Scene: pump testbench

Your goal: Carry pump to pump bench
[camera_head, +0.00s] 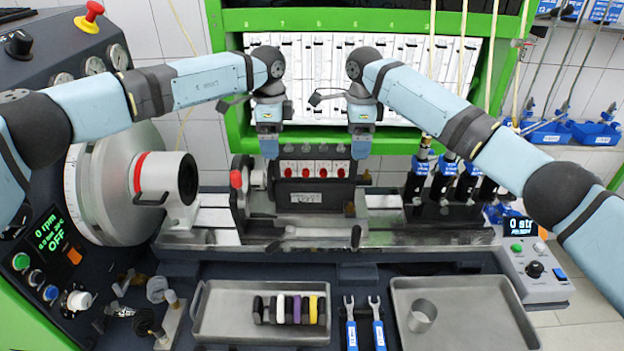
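The pump (314,192) is a dark block with a row of red and white fittings along its top. It is upright at the middle of the pump bench (420,236), above the metal bed and just right of a clamp with a red knob (236,180). My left gripper (269,150) points down at the pump's left end. My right gripper (361,150) points down at its right end. Both fingertips look close to or touching the pump. Their finger gaps are seen edge-on, so I cannot tell their grip. I cannot tell whether the pump rests on the bed.
A large round drive (115,190) stands left of the bed. Several blue-topped injectors (445,175) stand at right. In front are a tray (215,312) with coloured rings, two wrenches (365,325) and a tray (470,320) with a metal cup. A green frame (235,75) rises behind.

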